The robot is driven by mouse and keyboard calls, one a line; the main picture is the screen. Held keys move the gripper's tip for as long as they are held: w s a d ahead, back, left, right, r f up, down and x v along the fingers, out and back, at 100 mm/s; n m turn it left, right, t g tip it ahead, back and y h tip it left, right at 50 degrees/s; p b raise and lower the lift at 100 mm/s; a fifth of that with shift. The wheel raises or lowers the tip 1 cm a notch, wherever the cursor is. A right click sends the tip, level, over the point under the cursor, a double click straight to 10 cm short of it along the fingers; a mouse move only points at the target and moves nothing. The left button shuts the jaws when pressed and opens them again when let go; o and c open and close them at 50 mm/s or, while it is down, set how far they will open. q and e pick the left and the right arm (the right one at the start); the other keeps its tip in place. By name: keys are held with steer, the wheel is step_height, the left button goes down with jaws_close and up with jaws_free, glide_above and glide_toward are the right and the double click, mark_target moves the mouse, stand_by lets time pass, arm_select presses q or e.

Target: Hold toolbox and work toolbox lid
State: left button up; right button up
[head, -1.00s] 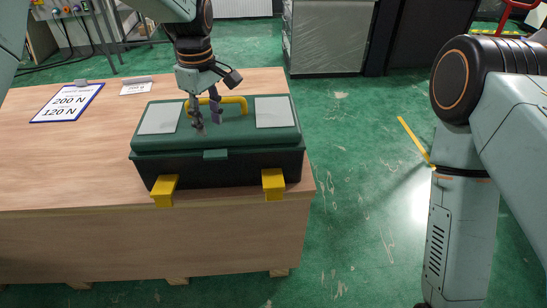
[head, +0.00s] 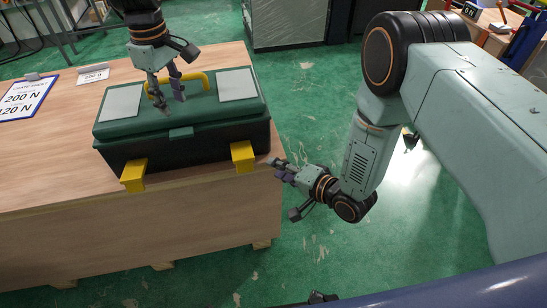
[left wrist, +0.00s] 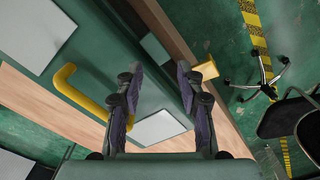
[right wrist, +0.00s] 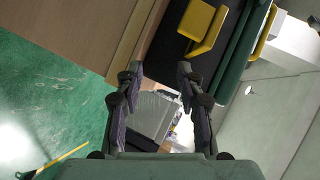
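A dark green toolbox (head: 190,147) stands on a wooden bench. Its green lid (head: 181,120) is down, with two pale panels and a yellow handle (head: 196,80); the handle also shows in the left wrist view (left wrist: 72,90). Two yellow latches (head: 134,175) (head: 243,157) are on its front; one shows in the right wrist view (right wrist: 203,24). My left gripper (head: 170,92) points down over the lid by the handle, its fingers apart; contact is unclear. My right gripper (head: 280,172) is open and empty near the bench's front right corner, right of the toolbox.
The wooden bench (head: 150,220) carries a blue-framed sign (head: 22,98) and a small white card (head: 93,75) at left. Green floor (head: 320,120) is open right of it. A grey cabinet (head: 285,22) stands behind. A wheeled chair (left wrist: 285,110) shows in the left wrist view.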

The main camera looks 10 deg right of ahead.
mark_target(250, 147)
steer(key=shift+w+a+r+m+t+y, duration=0.1)
steer(key=shift+w+a+r+m+y, duration=0.2)
steer(key=shift+w+a+m, duration=0.65)
steer(key=shift+w+a+r+m+t+y, duration=0.15)
steer(key=shift+w+a+m+y, duration=0.2)
steer(key=shift+w+a, duration=1.1)
steer(key=shift+w+a+r+m+t+y, duration=0.1)
steer(key=shift+w+a+r+m+y, duration=0.35)
steer(key=shift+w+a, duration=0.75)
steer(key=shift+s+d+f, duration=0.1)
steer(key=shift+c, duration=1.2)
jaws_close()
steer(key=shift+s+f+m, duration=0.1)
steer(key=shift+f+m, duration=0.1)
steer(key=shift+m, duration=0.05)
